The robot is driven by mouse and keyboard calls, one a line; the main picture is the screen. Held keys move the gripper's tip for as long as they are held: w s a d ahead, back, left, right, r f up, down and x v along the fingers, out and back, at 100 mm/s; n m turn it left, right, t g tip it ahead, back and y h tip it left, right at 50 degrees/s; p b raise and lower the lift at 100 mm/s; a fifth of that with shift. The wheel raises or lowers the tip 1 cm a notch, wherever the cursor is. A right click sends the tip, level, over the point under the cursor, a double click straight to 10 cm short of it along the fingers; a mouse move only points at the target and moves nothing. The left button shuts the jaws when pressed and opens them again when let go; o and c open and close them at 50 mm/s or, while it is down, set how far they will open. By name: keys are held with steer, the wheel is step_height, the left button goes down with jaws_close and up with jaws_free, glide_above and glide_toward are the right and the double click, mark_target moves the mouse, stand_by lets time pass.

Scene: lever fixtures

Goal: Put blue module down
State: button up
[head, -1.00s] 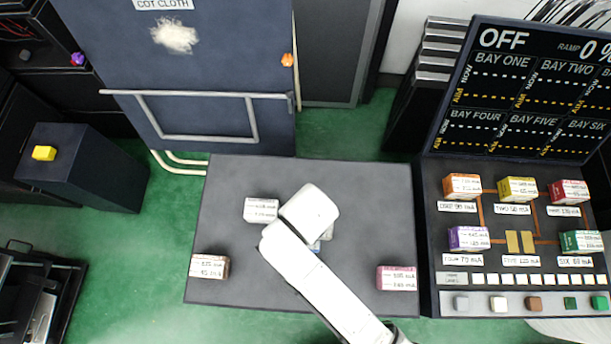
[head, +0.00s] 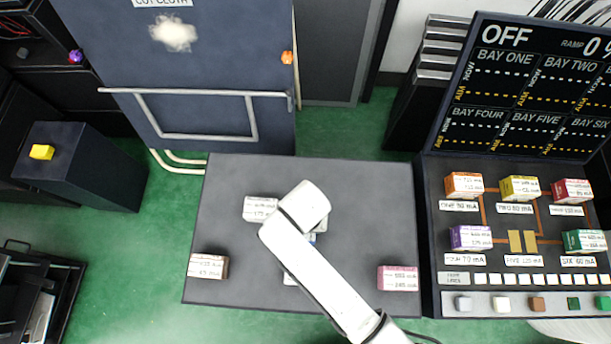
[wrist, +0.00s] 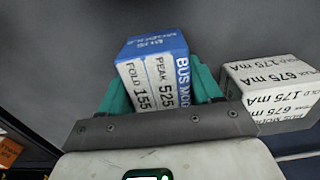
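The blue module (wrist: 158,50), a box with a blue top and white label sides, is between the two teal fingers of my gripper (wrist: 163,92) in the wrist view. The fingers lie against its sides, so the gripper looks shut on it. Whether its underside touches the table is hidden. In the head view my white arm covers most of the gripper, and only a small blue patch of the module (head: 312,238) shows beside it. The grey table (head: 345,190) lies below.
A white module (head: 261,208) stands close to my gripper, at right in the wrist view (wrist: 270,88). A brown module (head: 208,266) and a pink module (head: 398,278) stand at the table's front corners. The bay console (head: 510,270) adjoins the right edge. The back right of the table is clear.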

steer(key=o, duration=0.4)
steer(key=shift+r, duration=0.1)
step_height(320, 180, up, 12)
steer(key=shift+r+p, duration=0.1)
steer(key=shift+p, duration=0.65)
steer(key=s+d, duration=0.1)
steer(key=d, duration=1.5)
steer(key=shift+t, duration=0.5)
steer(key=s+d, duration=0.2)
steer(key=d, duration=0.2)
steer(key=s+d, duration=0.3)
steer(key=d, duration=0.1)
steer(key=s+d+r, duration=0.1)
steer(key=s+d, duration=0.2)
steer(key=shift+s+d+r, duration=0.1)
steer(key=shift+s+d, duration=0.15)
steer(key=shift+d, duration=0.15)
